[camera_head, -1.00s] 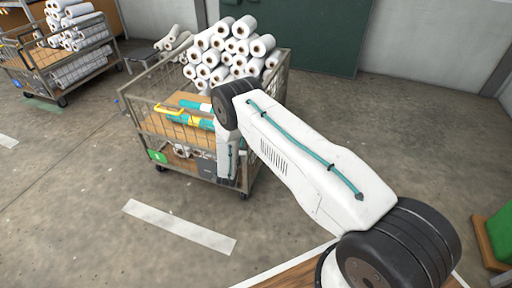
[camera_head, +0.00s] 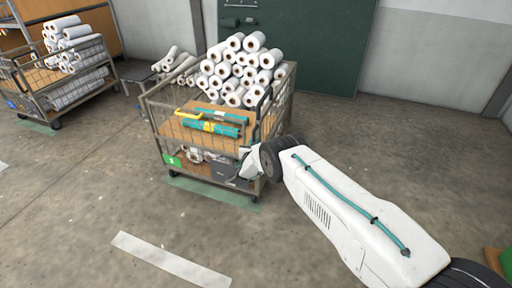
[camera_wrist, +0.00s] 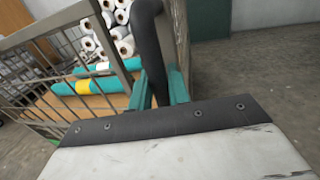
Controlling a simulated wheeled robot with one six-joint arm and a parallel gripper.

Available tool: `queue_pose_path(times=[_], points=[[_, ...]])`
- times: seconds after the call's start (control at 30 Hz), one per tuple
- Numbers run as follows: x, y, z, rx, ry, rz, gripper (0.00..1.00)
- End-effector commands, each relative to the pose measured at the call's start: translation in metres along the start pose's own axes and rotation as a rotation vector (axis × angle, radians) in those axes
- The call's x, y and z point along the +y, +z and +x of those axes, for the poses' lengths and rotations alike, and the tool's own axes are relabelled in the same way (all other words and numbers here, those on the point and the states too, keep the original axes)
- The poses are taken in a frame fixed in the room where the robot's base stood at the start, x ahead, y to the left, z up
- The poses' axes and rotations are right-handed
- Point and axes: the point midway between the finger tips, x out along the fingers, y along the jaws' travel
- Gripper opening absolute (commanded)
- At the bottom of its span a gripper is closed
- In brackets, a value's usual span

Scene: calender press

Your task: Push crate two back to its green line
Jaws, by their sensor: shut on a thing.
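The crate (camera_head: 150,128) is a wheeled wire cage with white rolls piled high at its back and teal and yellow tools on its wooden shelf. A green label (camera_head: 172,161) is on its lower front left corner; I cannot read it. A pale green line (camera_head: 215,193) lies on the floor along the crate's front, with the front wheels at or just behind it. My gripper (camera_wrist: 160,90) has its teal fingers shut around the crate's dark upright handle (camera_wrist: 148,45). In the head view my arm partly hides the crate's right front corner.
A second wire crate (camera_head: 35,88) with white rolls stands at the far left, near its own green line (camera_head: 38,127). A white floor strip (camera_head: 170,262) lies in front. A dark green door (camera_head: 330,45) and wall are behind.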

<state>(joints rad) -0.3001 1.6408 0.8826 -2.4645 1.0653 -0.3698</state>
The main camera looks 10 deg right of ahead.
Motion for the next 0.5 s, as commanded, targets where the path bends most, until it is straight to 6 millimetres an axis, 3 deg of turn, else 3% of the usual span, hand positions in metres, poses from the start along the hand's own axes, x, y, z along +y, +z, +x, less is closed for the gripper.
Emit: queue_pose_path(times=[0.5], points=[[-0.0056,-0.0004,0.0118,0.001,0.001,0.000,0.00]])
